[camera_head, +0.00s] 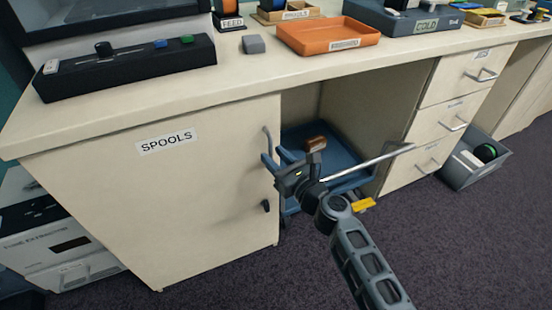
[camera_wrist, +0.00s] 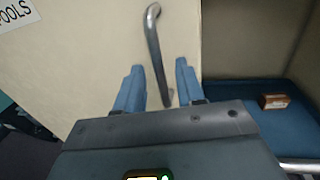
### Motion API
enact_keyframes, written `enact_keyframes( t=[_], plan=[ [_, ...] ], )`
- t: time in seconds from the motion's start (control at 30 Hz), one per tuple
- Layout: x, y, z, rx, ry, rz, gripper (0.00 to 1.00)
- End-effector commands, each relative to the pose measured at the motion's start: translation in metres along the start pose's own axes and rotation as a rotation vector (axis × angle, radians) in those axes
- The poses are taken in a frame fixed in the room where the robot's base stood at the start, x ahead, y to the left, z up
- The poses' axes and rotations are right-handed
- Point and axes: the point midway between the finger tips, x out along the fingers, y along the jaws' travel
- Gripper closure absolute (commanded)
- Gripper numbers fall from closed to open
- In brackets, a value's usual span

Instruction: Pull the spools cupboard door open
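The spools cupboard door (camera_head: 200,195) is a cream panel with a label reading SPOOLS (camera_head: 166,142), and it looks closed under the bench. Its vertical silver bar handle (camera_head: 267,140) is near the door's right edge; it also shows in the wrist view (camera_wrist: 154,45). My gripper (camera_head: 272,162) is at the handle, with its blue fingers pointing at the door. In the wrist view, my gripper (camera_wrist: 158,85) is open, one finger on each side of the handle's lower part. I see gaps between both fingers and the bar.
A drawer unit (camera_head: 450,115) and a grey bin (camera_head: 475,160) are farther right. An orange tray (camera_head: 328,36) and a black control box (camera_head: 125,67) sit on the bench top. Dark carpet lies free in front.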

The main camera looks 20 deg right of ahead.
Motion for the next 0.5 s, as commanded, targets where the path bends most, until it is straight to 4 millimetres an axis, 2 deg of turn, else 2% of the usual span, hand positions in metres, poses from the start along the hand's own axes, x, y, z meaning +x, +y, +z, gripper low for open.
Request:
enact_keyframes(
  t=[0.2,0.5],
  plan=[
    [-0.0001,0.0002,-0.0002,0.000,0.000,0.000,0.64],
    [-0.0003,0.0002,-0.0003,0.000,0.001,0.000,0.93]
  ],
)
